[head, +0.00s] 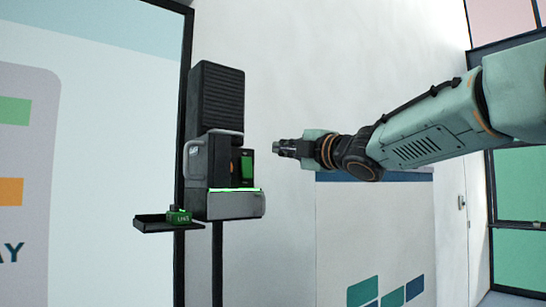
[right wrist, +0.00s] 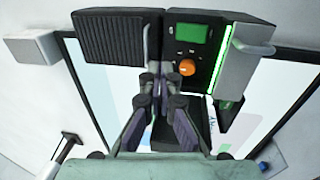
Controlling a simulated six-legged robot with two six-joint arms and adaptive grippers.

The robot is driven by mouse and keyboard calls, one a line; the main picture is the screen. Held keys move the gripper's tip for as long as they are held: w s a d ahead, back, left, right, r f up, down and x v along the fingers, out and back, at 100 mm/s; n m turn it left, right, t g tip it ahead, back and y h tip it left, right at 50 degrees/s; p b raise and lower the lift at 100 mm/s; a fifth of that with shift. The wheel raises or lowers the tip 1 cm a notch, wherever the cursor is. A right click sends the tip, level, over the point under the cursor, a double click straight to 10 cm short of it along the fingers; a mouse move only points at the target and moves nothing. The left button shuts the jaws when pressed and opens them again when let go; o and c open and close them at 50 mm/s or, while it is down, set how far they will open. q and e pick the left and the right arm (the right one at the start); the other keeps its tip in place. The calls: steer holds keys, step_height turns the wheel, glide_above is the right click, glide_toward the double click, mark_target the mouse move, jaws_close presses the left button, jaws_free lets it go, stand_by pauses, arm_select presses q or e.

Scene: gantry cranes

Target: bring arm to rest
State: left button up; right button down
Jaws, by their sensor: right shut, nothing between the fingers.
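My right arm comes in from the right in the head view, held out about level. Its gripper (head: 279,148) points left towards a dark machine (head: 222,170) on a post, with a gap between them. In the right wrist view the fingers of the gripper (right wrist: 160,80) are together and hold nothing. Beyond them are the machine's ribbed block (right wrist: 115,35), a green screen (right wrist: 187,33) and an orange knob (right wrist: 187,68). My left gripper is in neither view.
A small dark shelf (head: 152,226) with a green item (head: 179,216) juts from the machine's left side. A grey handle (head: 190,155) and a lit green strip (head: 235,190) are on the machine. A large framed panel (head: 110,130) stands at left.

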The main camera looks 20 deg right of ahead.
steer(key=shift+s+a, duration=0.1)
steer(key=shift+s, duration=0.25)
